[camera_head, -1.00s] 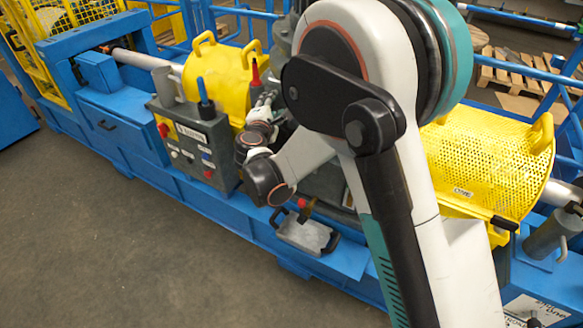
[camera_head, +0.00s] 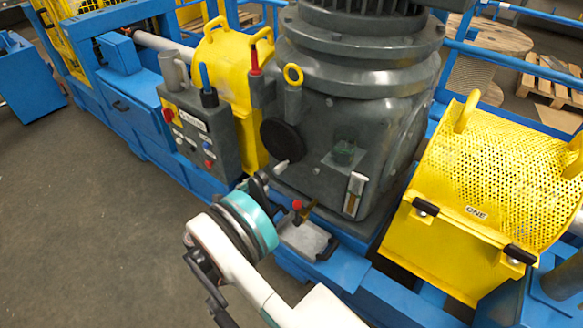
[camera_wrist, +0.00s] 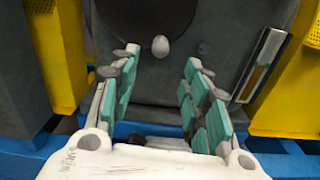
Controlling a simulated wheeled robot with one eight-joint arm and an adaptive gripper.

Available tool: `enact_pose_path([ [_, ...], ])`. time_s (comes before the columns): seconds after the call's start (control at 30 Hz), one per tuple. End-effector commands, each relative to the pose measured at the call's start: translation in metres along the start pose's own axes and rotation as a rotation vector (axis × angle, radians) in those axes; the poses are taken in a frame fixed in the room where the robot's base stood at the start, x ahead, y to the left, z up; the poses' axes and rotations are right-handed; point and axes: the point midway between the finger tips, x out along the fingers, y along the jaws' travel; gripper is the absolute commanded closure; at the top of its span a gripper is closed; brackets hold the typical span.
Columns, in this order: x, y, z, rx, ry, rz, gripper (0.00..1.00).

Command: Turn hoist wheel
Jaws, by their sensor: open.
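The hoist wheel (camera_head: 281,136) is a dark round disc on the front of the grey gearbox (camera_head: 330,150), with a small pale knob (camera_head: 281,165) near its lower edge. In the wrist view, the lower part of the wheel (camera_wrist: 145,18) shows at the top, and the knob (camera_wrist: 160,46) appears between the fingertip ends. My gripper (camera_wrist: 160,62) is open, its teal-padded fingers apart on either side with nothing held. In the head view, my gripper (camera_head: 262,180) is just below the knob, partly hidden by my wrist. I cannot tell whether the fingers touch the knob.
A control box (camera_head: 198,135) with buttons stands left of the gearbox. A yellow perforated guard (camera_head: 490,170) is on the right, and another yellow guard (camera_head: 222,55) is behind the control box. A grey tray (camera_head: 305,240) with a red knob lies below. The floor at left is clear.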

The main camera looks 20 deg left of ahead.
Motion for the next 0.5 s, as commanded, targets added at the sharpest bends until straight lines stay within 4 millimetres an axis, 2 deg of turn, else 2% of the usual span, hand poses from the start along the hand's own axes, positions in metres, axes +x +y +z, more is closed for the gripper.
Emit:
enact_pose_path([
  [0.17, 0.010, -0.001, -0.002, -0.010, -0.002, -0.006, 0.57],
  [0.5, 0.073, -0.002, -0.003, -0.008, -0.002, -0.005, 0.57],
])
